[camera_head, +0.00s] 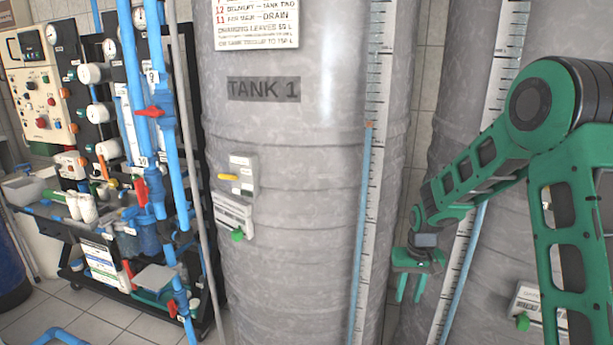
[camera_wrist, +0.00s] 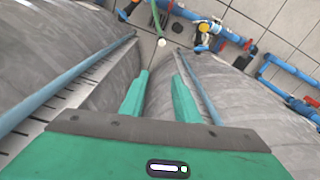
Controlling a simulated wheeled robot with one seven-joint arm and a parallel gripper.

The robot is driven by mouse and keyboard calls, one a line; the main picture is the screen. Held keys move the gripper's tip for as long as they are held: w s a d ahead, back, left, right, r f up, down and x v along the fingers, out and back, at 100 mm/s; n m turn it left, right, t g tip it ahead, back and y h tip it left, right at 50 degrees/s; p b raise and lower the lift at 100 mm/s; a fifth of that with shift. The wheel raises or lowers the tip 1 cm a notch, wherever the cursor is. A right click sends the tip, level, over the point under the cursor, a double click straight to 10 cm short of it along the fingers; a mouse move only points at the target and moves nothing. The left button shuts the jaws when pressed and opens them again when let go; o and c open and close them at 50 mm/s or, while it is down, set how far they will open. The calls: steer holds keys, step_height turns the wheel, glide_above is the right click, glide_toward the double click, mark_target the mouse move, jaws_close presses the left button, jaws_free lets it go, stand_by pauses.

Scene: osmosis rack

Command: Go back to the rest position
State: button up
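My gripper (camera_head: 411,286) hangs at the end of my green arm on the right side of the head view, with its fingers pointing down. It is in front of the gap between the two grey tanks. In the wrist view my gripper (camera_wrist: 160,95) shows two green fingers standing apart with nothing between them, so it is open and empty. The wrist camera looks down between the tanks toward the tiled floor.
The grey tank marked TANK 1 (camera_head: 290,190) stands mid-picture, with a switch box (camera_head: 240,185) on it. A second tank (camera_head: 470,120) stands behind my arm. A rack of blue pipes (camera_head: 165,120) is at left. Blue pipes (camera_wrist: 280,65) run along the floor.

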steer(key=s+r+n+t, duration=0.1)
steer(key=s+r+t, duration=0.3)
steer(key=s+r, duration=1.55)
steer(key=s+d+f+m+g, duration=0.1)
steer(key=s+d+m+g, duration=0.1)
steer(key=s+d, duration=0.4)
steer(key=s+d+f+m+g, duration=0.1)
steer(key=s+d+m+g, duration=0.2)
steer(key=s, duration=0.9)
steer(key=d+m, duration=0.1)
steer(key=d, duration=0.2)
